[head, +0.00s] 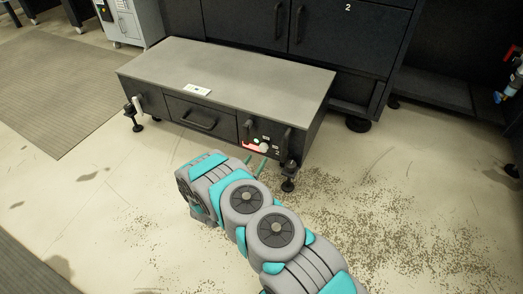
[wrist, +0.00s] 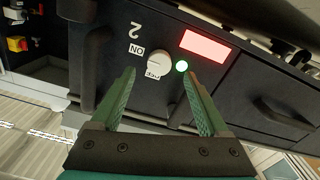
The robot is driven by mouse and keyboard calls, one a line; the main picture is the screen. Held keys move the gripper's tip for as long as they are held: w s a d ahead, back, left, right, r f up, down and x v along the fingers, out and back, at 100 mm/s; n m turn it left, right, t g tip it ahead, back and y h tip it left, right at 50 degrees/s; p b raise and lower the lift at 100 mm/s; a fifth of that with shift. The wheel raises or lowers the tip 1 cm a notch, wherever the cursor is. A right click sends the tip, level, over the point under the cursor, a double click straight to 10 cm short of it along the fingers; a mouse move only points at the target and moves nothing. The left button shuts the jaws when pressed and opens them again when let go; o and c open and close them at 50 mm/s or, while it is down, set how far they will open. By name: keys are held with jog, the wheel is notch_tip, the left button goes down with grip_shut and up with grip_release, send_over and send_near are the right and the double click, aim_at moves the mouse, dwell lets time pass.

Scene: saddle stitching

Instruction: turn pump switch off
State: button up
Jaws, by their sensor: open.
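The pump switch is a round white knob (wrist: 159,64) on a dark front panel, with an "ON" label and a "2" printed beside it in the wrist view. Small lettering at its lower edge is hard to read, and I cannot tell which way the knob is set. It also shows small in the head view (head: 264,148). No contact with the knob is visible.
A red lit display (wrist: 206,45) sits near the lamp. The low dark cabinet (head: 225,68) has a grey top, drawer handles and levelling feet. A small white item (head: 197,90) lies on top. Taller dark cabinets stand behind. Debris-speckled floor (head: 390,215) is open to the right.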

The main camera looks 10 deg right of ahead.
aim_at(263, 150)
jog(key=x, duration=0.6)
jog(key=shift+w+d, duration=0.15)
jog(key=shift+d, duration=0.05)
jog(key=shift+c, duration=0.2)
grip_shut()
